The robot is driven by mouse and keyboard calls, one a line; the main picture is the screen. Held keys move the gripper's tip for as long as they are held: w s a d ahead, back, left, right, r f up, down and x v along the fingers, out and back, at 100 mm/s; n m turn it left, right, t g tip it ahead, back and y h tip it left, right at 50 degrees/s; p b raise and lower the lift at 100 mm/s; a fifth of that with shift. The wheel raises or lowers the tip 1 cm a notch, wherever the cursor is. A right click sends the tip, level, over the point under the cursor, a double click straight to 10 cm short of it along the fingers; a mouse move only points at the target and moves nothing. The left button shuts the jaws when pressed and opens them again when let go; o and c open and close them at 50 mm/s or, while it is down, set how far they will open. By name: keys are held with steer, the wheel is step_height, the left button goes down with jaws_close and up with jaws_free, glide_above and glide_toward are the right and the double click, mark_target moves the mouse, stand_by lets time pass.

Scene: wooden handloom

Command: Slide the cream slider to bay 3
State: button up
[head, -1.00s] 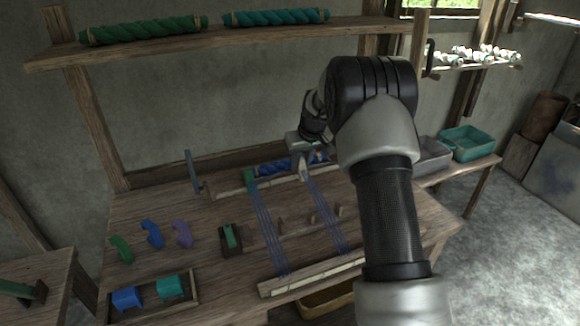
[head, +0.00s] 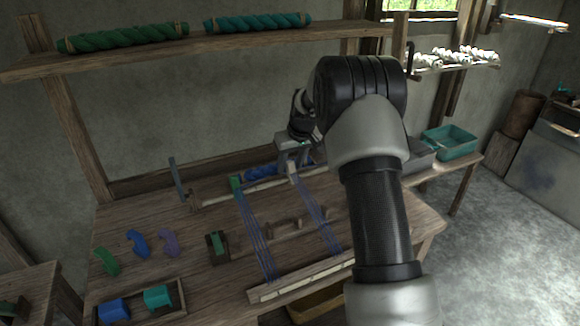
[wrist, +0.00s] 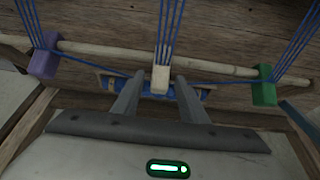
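The cream slider (wrist: 160,79) sits on a wooden rod (wrist: 212,69), with blue threads running up from it. In the wrist view it lies between the two fingers of my gripper (wrist: 160,84), with a gap visible on each side. My gripper is open, and contact with the slider does not show. A purple slider (wrist: 44,58) and a green slider (wrist: 264,85) sit on the rod to either side. In the head view the cream slider (head: 292,170) shows just below my gripper (head: 291,160), right of the green slider (head: 237,185). No bay marks are readable.
A blue roll (head: 261,173) lies behind the rod. Blue warp threads (head: 255,235) run forward to a pale front bar (head: 300,277). Small pegs stand between the thread bundles. A tray (head: 182,299) with blue and teal blocks is front left. My arm hides the right side.

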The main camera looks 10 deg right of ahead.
steer(key=p+v, duration=0.1)
steer(key=v, duration=1.5)
